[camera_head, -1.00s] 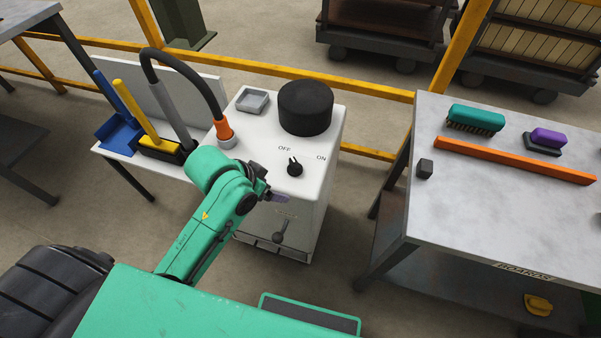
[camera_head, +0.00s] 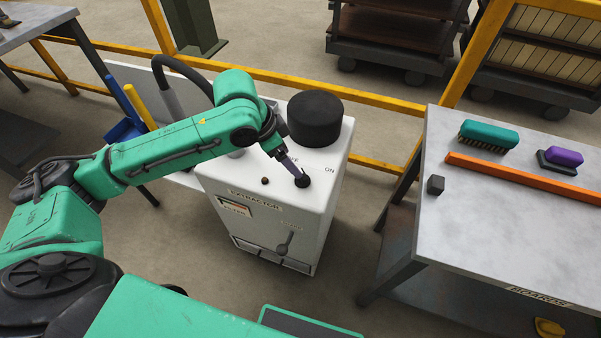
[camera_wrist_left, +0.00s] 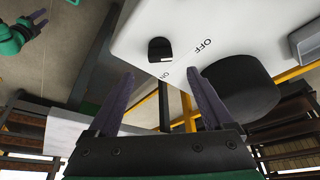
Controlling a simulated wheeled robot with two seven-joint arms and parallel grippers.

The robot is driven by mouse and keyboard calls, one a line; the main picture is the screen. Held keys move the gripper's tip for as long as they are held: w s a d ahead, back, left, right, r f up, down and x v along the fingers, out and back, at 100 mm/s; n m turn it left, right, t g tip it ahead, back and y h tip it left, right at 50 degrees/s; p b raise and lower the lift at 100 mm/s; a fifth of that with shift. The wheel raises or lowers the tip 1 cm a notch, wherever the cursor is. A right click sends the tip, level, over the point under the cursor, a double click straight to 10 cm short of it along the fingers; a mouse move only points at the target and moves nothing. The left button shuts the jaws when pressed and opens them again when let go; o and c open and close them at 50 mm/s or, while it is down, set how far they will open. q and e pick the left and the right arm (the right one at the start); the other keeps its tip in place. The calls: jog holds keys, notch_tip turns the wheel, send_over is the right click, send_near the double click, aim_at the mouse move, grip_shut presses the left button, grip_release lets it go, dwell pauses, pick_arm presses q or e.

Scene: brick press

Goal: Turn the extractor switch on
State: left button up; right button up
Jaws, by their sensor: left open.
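The extractor (camera_head: 325,215) is a white cabinet with a black round cap, a small lever and a sloping top marked OFF and ON. Its switch is a black knob (camera_head: 303,181) on that top, also seen in the left wrist view (camera_wrist_left: 160,50). A pale mark shows on the knob's lower edge there; I cannot tell which label it points to. My left gripper (camera_head: 296,172) is over the knob. In the left wrist view its fingers (camera_wrist_left: 160,76) are apart with nothing between them, the knob just beyond the tips. What looks like my right gripper (camera_wrist_left: 38,19) is small at the top left.
The black cap (camera_head: 315,118) stands close behind the left gripper. A grey hose (camera_head: 172,95) runs behind my left arm. A table (camera_head: 470,220) with brushes and an orange bar is at the right. A yellow rail (camera_head: 375,101) passes behind.

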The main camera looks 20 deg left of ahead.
pick_arm(q)
jog(key=x, duration=0.8)
jog(key=shift+w+f+b, duration=0.15)
jog(key=shift+f+b, duration=0.05)
jog(key=shift+b, duration=0.1)
jog(key=shift+c, duration=0.3)
